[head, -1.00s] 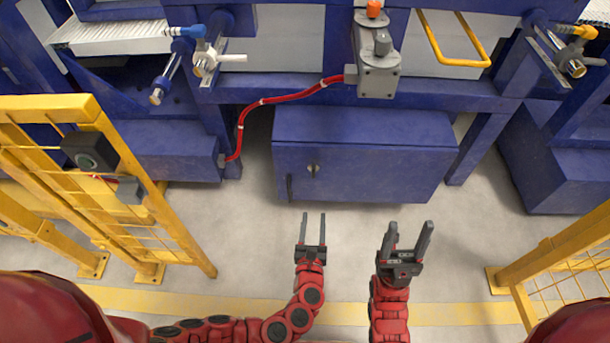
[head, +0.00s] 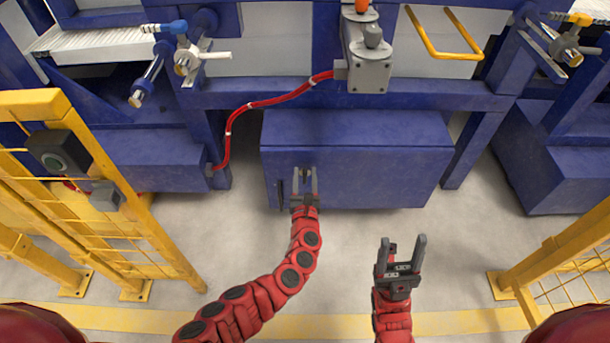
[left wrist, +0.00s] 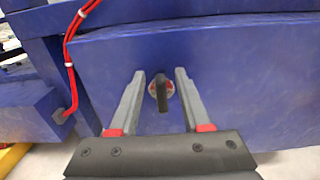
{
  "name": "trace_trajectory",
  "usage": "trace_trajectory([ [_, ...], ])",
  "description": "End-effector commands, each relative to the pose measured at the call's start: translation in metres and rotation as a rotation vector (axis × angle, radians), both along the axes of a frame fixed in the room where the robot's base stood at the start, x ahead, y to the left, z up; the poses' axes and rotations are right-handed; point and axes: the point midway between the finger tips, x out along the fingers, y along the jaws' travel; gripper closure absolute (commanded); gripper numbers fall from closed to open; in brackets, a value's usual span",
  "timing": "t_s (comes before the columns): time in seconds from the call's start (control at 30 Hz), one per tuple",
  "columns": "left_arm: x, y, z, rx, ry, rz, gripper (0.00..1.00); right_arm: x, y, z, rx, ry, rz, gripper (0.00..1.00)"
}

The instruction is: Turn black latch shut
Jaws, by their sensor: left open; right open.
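The black latch (left wrist: 162,94) is a short dark handle on a round base with red marks, on the front of the blue cabinet. Its handle points straight down in the left wrist view. In the head view the latch (head: 305,172) is small and partly covered by my gripper. My left gripper (head: 306,171) is open at the cabinet front. In the left wrist view its fingers (left wrist: 160,74) stand either side of the latch, with gaps showing on both sides. My right gripper (head: 402,242) is open and empty over the floor, right of the cabinet's middle.
The blue cabinet (head: 375,170) stands under the machine frame. A red cable (head: 262,103) runs to a grey box (head: 367,68). Yellow fencing (head: 115,195) stands at left and right. Floor in front is clear.

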Motion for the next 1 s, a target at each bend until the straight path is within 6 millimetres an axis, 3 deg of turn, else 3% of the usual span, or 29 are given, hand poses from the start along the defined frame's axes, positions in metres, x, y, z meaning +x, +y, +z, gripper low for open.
trace_trajectory([
  [0.13, 0.0119, 0.0000, 0.0001, -0.004, -0.001, 0.002, 0.53, -0.0011, -0.0002, -0.0054, -0.006, -0.006, -0.001, 0.43],
  [0.43, 0.0143, 0.0000, 0.0007, -0.003, 0.000, 0.001, 0.53, -0.0017, -0.0003, -0.0048, -0.008, -0.009, -0.001, 0.43],
  [0.47, 0.0142, -0.0001, 0.0007, -0.003, 0.000, 0.001, 0.54, -0.0017, -0.0003, -0.0048, -0.008, -0.009, -0.001, 0.43],
  [0.7, 0.0140, -0.0001, 0.0004, -0.003, 0.001, 0.000, 0.97, -0.0016, -0.0002, -0.0049, -0.008, -0.009, 0.000, 0.43],
  [1.0, 0.0138, 0.0001, -0.0004, -0.003, 0.002, 0.000, 1.00, -0.0016, -0.0003, -0.0051, -0.008, -0.009, -0.001, 0.43],
])
